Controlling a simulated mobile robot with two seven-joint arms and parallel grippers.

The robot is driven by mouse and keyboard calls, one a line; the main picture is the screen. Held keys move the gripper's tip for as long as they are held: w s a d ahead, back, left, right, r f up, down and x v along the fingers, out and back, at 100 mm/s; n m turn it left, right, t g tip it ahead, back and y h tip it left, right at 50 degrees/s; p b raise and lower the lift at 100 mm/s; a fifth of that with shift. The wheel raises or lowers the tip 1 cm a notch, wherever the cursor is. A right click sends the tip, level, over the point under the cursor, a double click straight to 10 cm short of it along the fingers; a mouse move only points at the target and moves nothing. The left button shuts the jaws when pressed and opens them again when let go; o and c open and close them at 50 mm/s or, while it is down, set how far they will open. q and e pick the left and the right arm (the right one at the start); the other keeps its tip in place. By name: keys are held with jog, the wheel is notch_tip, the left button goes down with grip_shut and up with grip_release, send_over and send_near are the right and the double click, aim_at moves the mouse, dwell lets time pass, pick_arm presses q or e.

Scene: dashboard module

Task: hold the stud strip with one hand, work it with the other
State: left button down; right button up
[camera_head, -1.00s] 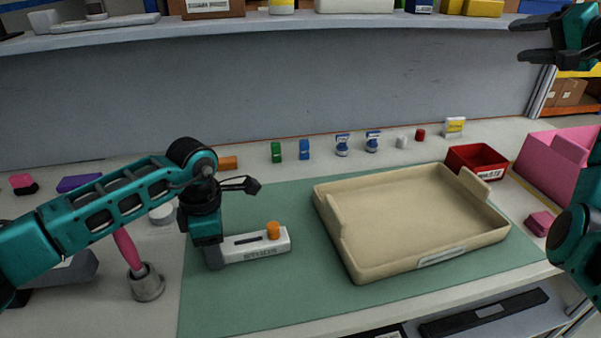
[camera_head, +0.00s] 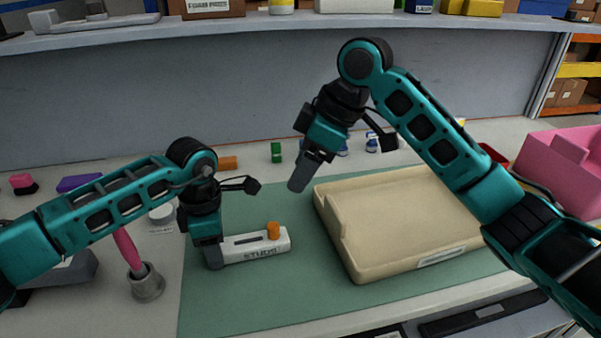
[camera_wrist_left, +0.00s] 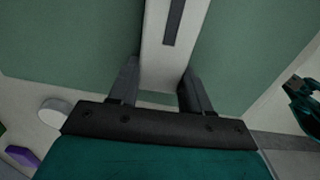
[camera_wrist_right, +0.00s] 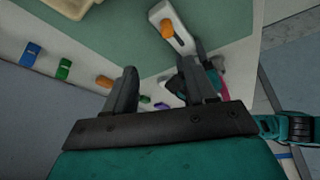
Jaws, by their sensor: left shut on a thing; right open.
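The stud strip (camera_head: 258,246) is a white bar with a dark slot, lettering on its front and an orange knob (camera_head: 273,230) near its right end. It lies on the green mat (camera_head: 300,300). My left gripper (camera_head: 214,258) is shut on its left end; the left wrist view shows the strip (camera_wrist_left: 172,50) between the fingers. My right gripper (camera_head: 299,178) is open and empty, above the mat, up and right of the strip. In the right wrist view the strip's end and knob (camera_wrist_right: 167,28) show beyond the fingers.
A beige tray (camera_head: 350,262) stands on the mat right of the strip, partly behind my right arm. A pink bin (camera_head: 555,165) is at the far right. A pink-handled tool in a metal cup (camera_head: 146,284) stands left of the mat. Small coloured items line the back.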

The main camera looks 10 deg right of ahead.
aim_at(274, 225)
pick_arm(q)
jog(key=shift+s+f, duration=0.1)
jog(key=shift+f, duration=0.15)
pick_arm(e)
jog(key=shift+n, duration=0.4)
jog(key=x, duration=0.4)
jog(key=s+x, duration=0.1)
jog(key=x, duration=0.8)
jog(key=shift+s+f, duration=0.15)
jog(key=shift+s, duration=0.15)
jog(key=shift+c, duration=0.4)
grip_shut()
jog(key=shift+r, duration=3.05)
pick_arm(q)
jog(key=shift+c, duration=2.1)
grip_release()
pick_arm(e)
jog(key=shift+g, duration=0.3)
pick_arm(q)
jog(key=shift+r, duration=0.1)
